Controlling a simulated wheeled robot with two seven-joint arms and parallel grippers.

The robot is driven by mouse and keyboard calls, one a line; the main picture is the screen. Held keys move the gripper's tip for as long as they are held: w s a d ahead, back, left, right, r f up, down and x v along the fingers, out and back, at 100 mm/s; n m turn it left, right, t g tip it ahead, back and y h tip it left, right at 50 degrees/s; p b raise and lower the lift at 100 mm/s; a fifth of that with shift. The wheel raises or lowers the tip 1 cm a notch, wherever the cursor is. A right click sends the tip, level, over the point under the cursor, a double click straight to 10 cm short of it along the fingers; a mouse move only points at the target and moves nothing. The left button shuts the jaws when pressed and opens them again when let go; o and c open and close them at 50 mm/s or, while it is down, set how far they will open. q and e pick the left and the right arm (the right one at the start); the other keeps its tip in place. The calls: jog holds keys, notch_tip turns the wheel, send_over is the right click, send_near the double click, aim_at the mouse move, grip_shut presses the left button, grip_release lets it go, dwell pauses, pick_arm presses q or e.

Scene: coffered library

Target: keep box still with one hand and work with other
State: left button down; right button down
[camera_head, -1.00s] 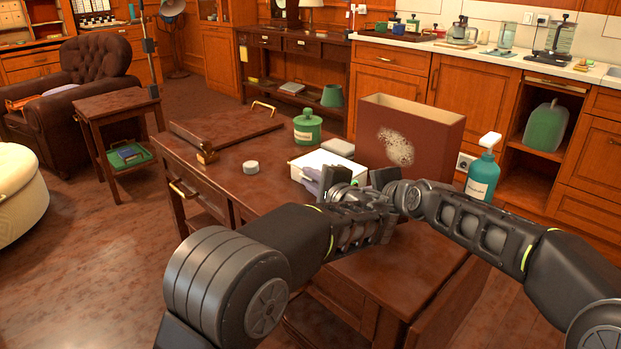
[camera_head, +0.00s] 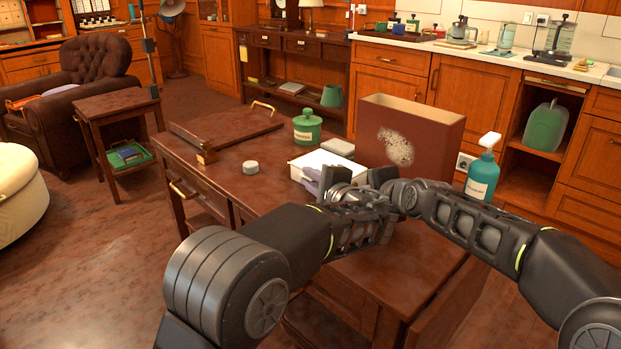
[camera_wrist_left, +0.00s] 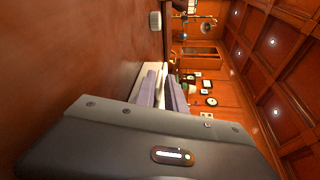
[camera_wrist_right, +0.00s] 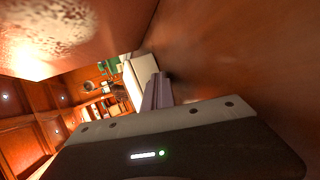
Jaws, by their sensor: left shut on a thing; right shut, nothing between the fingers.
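A small white box (camera_head: 318,158) sits on the brown table, its near side covered by my grippers. My left gripper (camera_head: 312,182) is at its near side; its pale purple fingers (camera_wrist_left: 164,88) are shut on what looks like the box's wall, though the contact is hard to see. My right gripper's fingers (camera_wrist_right: 158,90) are shut and empty, close to the white box (camera_wrist_right: 134,78) in the right wrist view. In the head view the right fingers are hidden behind my arms. A large reddish-brown box (camera_head: 438,142) with a pale speckled patch stands upright just behind.
A teal pump bottle (camera_head: 482,176) stands right.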

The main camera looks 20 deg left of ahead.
pick_arm(q)
jog(key=shift+f, duration=0.2)
pick_arm(e)
jog(key=shift+s+d, duration=0.3)
jog(key=shift+d, duration=0.1)
jog(key=shift+d, duration=0.1)
jog(key=shift+s+d, duration=0.5)
jog(key=shift+d, duration=0.35)
jog(key=shift+s+d, duration=0.5)
jog(key=shift+d, duration=0.4)
jog(key=shift+s+d, duration=0.5)
jog(key=shift+d, duration=0.35)
pick_arm(q)
jog(key=c, duration=1.3)
grip_release()
jog(key=shift+r, duration=0.1)
